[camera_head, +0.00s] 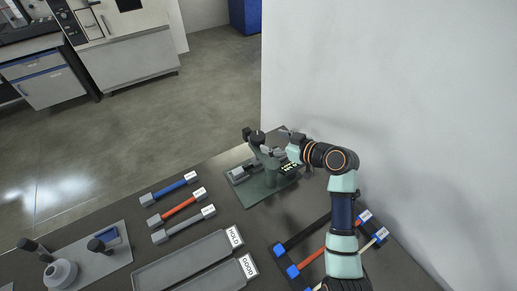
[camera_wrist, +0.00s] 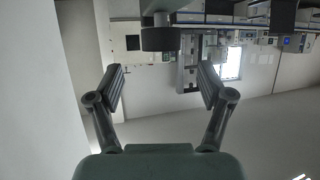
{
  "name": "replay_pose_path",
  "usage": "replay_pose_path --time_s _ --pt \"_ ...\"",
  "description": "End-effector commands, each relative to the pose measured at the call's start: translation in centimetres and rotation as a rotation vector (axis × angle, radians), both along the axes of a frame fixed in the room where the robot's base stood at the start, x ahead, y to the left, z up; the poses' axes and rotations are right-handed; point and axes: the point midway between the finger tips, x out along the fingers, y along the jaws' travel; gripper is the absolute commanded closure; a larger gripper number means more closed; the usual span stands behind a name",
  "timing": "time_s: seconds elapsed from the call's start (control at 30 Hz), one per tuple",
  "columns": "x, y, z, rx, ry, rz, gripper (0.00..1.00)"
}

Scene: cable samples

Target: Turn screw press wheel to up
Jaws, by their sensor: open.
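The screw press (camera_head: 268,172) is a grey-green device on the far part of the table, with a dark wheel (camera_head: 257,138) at its top. My gripper (camera_head: 275,152) is beside the press's upper part, at its right. In the wrist view my gripper (camera_wrist: 160,85) has its two dark fingers spread apart with nothing between them. A dark round knob (camera_wrist: 160,36) on a bar, seemingly part of the press wheel, shows at the top, beyond the fingertips. The exact gap between fingers and wheel cannot be told.
Blue, red and grey cable samples (camera_head: 180,208) lie left of the press. Trays labelled HOLD and GOOD (camera_head: 195,262) lie in front. More cables (camera_head: 325,250) lie under my arm. A tool plate (camera_head: 92,262) is at the left. A white wall (camera_head: 400,100) stands close on the right.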

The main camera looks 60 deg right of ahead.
Motion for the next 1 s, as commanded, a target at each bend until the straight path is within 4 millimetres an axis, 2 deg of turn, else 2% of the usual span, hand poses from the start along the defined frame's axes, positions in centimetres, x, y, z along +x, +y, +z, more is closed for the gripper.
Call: replay_pose_path --time_s 0.17,0.53,0.67,0.87,1.0 --pt "0.7 -0.1 -0.1 0.001 0.0 0.006 0.21" --pt "6.3 -1.7 -2.6 0.001 0.001 0.003 0.21" --pt "7.0 -1.9 -2.8 0.001 0.0 0.002 0.21" --pt "7.0 -1.9 -2.7 0.0 0.0 0.001 0.21" --pt "7.0 -1.9 -2.8 0.001 0.0 0.001 0.41"
